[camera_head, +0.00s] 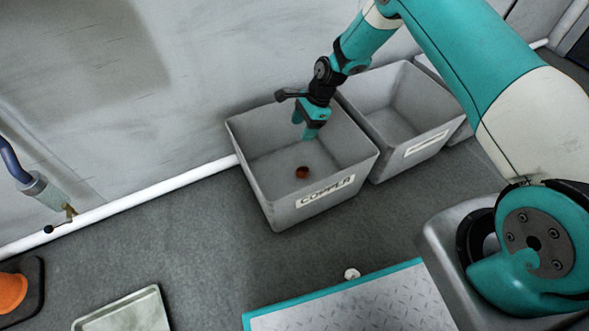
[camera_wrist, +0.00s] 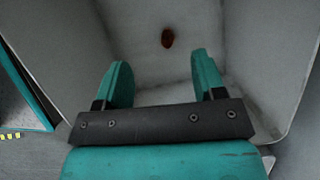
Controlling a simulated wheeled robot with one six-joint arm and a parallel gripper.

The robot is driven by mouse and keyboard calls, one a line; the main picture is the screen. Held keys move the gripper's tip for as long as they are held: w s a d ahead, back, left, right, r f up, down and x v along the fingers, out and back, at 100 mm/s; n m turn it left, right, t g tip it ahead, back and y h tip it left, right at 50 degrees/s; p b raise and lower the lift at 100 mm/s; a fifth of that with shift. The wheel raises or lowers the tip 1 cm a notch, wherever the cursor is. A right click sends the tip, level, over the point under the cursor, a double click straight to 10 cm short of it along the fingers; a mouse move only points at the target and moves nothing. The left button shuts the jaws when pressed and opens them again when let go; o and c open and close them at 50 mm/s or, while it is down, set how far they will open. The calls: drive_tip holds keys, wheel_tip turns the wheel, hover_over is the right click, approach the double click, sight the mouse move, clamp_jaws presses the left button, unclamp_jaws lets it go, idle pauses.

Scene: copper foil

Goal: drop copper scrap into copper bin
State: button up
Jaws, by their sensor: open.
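The copper bin is a grey open box (camera_head: 258,187) with a white label reading COPPER on its front wall. A small reddish-brown copper scrap (camera_head: 302,172) shows inside the bin's outline in the head view. In the wrist view the scrap (camera_wrist: 168,38) shows beyond my fingertips, apart from them, against the bin's pale inside. My gripper (camera_head: 304,134) is over the bin's opening, pointing down. In the wrist view its two teal fingers (camera_wrist: 160,75) are spread with nothing between them.
A second grey bin (camera_head: 385,88) with a label stands close to the right of the copper bin. A wall is behind. A pale tray (camera_head: 125,314) and an orange cone (camera_head: 10,291) are at lower left. Floor left of the copper bin is clear.

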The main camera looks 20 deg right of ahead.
drive_tip(key=s+p+v, duration=0.1)
drive_tip(key=p+v, duration=0.5)
drive_tip(key=v, duration=1.1)
drive_tip(key=shift+w+p, duration=0.4)
drive_tip(key=shift+d+r, duration=0.1)
